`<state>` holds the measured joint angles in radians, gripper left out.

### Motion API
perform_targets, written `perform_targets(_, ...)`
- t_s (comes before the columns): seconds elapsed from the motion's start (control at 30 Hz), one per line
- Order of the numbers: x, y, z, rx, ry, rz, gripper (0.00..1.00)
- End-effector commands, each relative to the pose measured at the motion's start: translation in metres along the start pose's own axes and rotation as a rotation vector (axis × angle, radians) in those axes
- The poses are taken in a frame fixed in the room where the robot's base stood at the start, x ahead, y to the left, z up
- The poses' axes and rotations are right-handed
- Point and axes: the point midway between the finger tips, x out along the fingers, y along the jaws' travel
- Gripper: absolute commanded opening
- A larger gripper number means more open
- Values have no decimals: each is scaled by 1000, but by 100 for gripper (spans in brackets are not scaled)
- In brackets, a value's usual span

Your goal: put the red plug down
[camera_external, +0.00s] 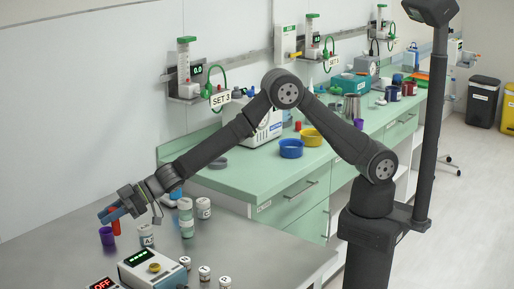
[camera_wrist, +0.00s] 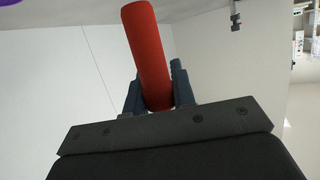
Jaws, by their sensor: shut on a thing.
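The red plug (camera_external: 115,222) is held in my gripper (camera_external: 112,212) above the left part of the grey table (camera_external: 250,248). In the wrist view the red plug (camera_wrist: 147,50) is a plain red cylinder, tilted, with its lower end between the two dark fingers of my gripper (camera_wrist: 155,95). The fingers are shut on it. In the external view a finger partly hides the plug, and I cannot tell its exact height above the table.
A purple cup (camera_external: 106,236) stands just below the plug. Small labelled jars (camera_external: 204,273) are in front. The table's right part is clear.

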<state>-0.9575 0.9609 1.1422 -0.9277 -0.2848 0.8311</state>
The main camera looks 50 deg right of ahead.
Motion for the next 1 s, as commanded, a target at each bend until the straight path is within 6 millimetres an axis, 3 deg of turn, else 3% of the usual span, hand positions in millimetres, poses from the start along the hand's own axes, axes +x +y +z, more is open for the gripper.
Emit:
perform_targets(0.2, 14, 1, 39, 4, -4, 0, 0)
perform_targets(0.67, 32, 2, 88, 1, -3, 1, 0)
perform_targets(1.0, 33, 2, 92, 0, -1, 1, 0)
